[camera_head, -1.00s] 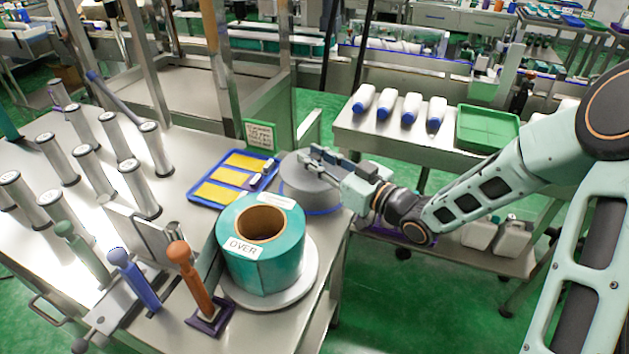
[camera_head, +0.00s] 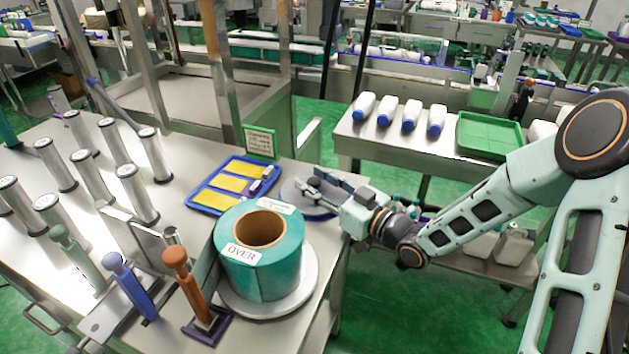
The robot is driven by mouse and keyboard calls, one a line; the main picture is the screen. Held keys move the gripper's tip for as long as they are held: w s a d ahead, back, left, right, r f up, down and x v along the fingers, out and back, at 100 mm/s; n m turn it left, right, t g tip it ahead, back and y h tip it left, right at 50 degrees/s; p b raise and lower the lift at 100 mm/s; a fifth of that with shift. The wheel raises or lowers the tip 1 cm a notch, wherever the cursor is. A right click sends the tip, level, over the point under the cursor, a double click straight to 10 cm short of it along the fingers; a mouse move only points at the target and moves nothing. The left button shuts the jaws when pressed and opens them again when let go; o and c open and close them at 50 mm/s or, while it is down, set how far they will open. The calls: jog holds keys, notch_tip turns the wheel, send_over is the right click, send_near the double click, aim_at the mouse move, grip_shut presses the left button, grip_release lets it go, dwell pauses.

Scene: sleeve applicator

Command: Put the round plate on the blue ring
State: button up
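The round plate (camera_head: 292,197) is a dark grey disc at the right side of the steel table, just behind the teal roll. It looks low and nearly flat. The blue ring is mostly hidden; only a faint bluish edge may show at the plate's near side, so I cannot tell how well they line up. My gripper (camera_head: 308,188) is over the plate, reaching in from the right, with its fingers at or very near the plate's top. The view is too small to tell whether the fingers are shut on it.
A large teal roll (camera_head: 262,272) on a pale round base stands close in front. A blue tray (camera_head: 212,203) with yellow pieces lies to the left. Handled tools and several metal cylinders fill the left. A side table with white bottles and a green tray (camera_head: 490,133) stands behind.

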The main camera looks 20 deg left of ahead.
jog(key=shift+r, duration=0.2)
jog(key=shift+s+d, duration=0.1)
jog(key=shift+d, duration=0.2)
jog(key=p+v, duration=0.1)
jog(key=v, duration=1)
jog(key=shift+d, duration=0.2)
jog(key=shift+s, duration=0.1)
